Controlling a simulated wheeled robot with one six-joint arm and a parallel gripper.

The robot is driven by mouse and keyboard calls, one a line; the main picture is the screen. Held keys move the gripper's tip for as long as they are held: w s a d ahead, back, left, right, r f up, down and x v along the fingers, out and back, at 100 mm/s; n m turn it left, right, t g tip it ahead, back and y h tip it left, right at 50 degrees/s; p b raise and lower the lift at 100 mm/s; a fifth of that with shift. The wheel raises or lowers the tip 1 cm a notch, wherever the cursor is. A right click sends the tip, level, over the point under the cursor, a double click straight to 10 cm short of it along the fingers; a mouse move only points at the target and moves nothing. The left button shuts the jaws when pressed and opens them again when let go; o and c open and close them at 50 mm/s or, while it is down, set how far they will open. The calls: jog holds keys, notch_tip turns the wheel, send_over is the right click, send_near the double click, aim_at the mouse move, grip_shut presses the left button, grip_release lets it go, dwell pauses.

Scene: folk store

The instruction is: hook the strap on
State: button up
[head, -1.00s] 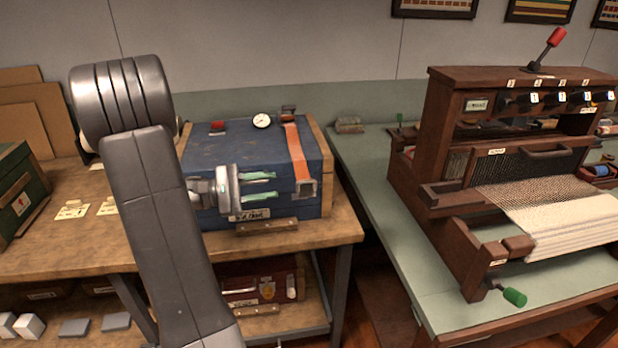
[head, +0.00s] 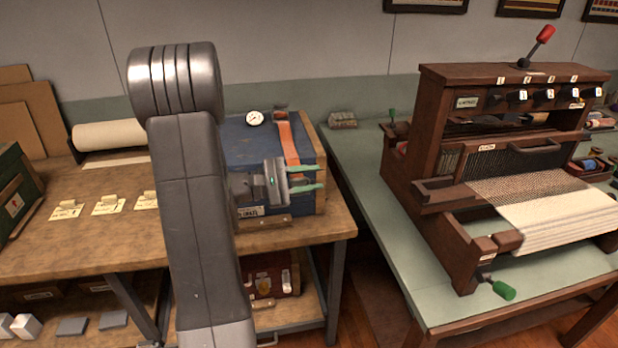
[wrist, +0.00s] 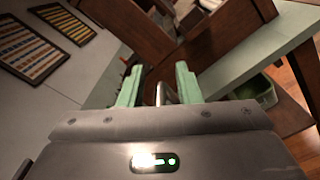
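The orange strap (head: 287,142) runs over the top of the blue box (head: 240,150) on the wooden bench and down toward its front. Its lower end is hidden behind my gripper. My gripper (head: 322,173) is in front of the box's right front part, its green fingers pointing right and apart, with no strap seen between them. In the wrist view, the green fingers (wrist: 158,86) also stand apart. A small metal piece (wrist: 160,93) shows between them; I cannot tell what it is or whether it is touched.
A loom (head: 480,150) stands on the green table to the right, across a gap from the bench. A white roll (head: 108,134) and paper tags (head: 108,205) lie left on the bench. A dark red case (head: 272,275) sits on the shelf below. A round dial (head: 254,118) is on the box top.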

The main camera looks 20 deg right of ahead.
jog(key=shift+c, duration=0.4)
jog(key=shift+r, duration=0.1)
grip_shut()
jog(key=shift+f+b, duration=0.25)
jog(key=shift+b, duration=0.3)
notch_tip(320, 180, down, 3)
jog(key=m+b, duration=0.2)
jog(key=b, duration=0.4)
jog(key=shift+m, duration=0.3)
jog(key=w+d+f+m+b, duration=0.1)
jog(key=w+f+m+b, duration=0.5)
jog(key=b, duration=1.9)
jog(key=shift+w+d+f+m, duration=0.25)
jog(key=shift+f+m, duration=1.2)
jog(key=shift+m, duration=1.65)
jog(key=shift+g, duration=0.3)
